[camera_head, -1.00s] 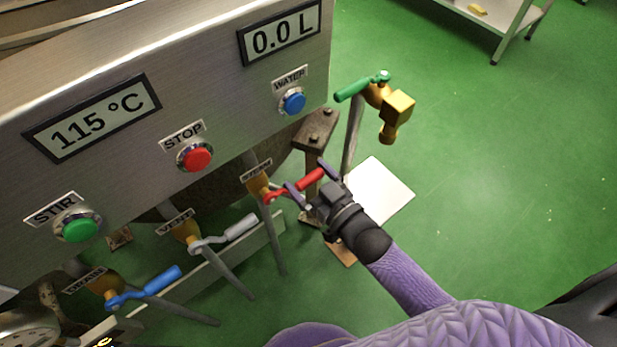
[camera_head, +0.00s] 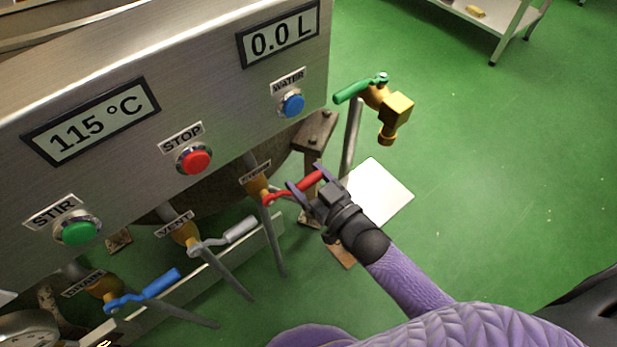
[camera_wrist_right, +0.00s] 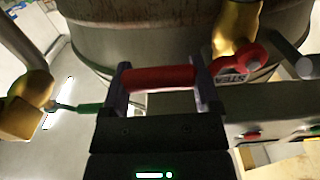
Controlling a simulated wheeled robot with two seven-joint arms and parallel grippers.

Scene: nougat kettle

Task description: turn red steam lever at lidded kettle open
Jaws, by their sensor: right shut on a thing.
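The red steam lever (camera_head: 306,183) sits on a brass valve below the kettle's panel (camera_head: 215,80). Its handle points up and to the right, away from the valve. My right gripper (camera_head: 306,182) is shut on the handle, with one finger on each side. In the right wrist view the red handle (camera_wrist_right: 158,78) lies across between the two fingers of the gripper (camera_wrist_right: 158,86). The lever's round end meets the brass valve (camera_wrist_right: 236,30) at the right there. My left gripper is out of view.
A grey vent lever (camera_head: 225,236) and a blue lever (camera_head: 145,290) stand to the left. A green lever (camera_head: 352,91) on a brass tap (camera_head: 397,105) is beyond my right gripper. Stir, stop and water buttons are on the panel.

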